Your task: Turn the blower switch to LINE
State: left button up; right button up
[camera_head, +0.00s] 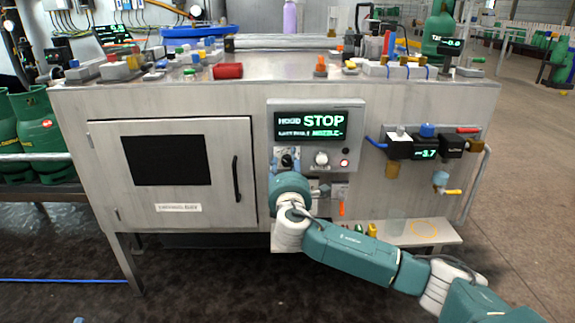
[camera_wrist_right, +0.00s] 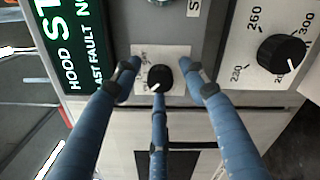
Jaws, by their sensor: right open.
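In the right wrist view a small black rotary switch (camera_wrist_right: 160,76) sits on a white label plate (camera_wrist_right: 177,54). A pale pointer mark shows on its lower left; the label words are too small to read. My right gripper (camera_wrist_right: 160,88) is open, with blue fingers spread around the switch, one on each side and one below. I cannot tell whether any finger touches it. In the head view my right wrist (camera_head: 290,190) is in front of the control panel (camera_head: 360,108) and hides part of it. My left gripper is not in view.
A larger black dial (camera_wrist_right: 282,53) with numbers around it is right of the fingers in the wrist view. The panel's display (camera_head: 310,126) reads HOOD STOP. A red button (camera_head: 344,164) sits at the panel's right. A cabinet door (camera_head: 187,196) is to the left.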

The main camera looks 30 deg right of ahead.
grip_shut()
jog(key=shift+m, duration=0.3)
jog(key=m, duration=0.2)
jog(key=shift+f+m, duration=0.15)
jog(key=shift+m, duration=2.35)
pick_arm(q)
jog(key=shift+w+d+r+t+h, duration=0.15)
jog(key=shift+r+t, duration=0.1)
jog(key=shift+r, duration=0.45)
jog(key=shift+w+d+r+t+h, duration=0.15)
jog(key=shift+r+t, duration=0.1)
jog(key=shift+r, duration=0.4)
pick_arm(e)
jog(key=shift+m, duration=0.8)
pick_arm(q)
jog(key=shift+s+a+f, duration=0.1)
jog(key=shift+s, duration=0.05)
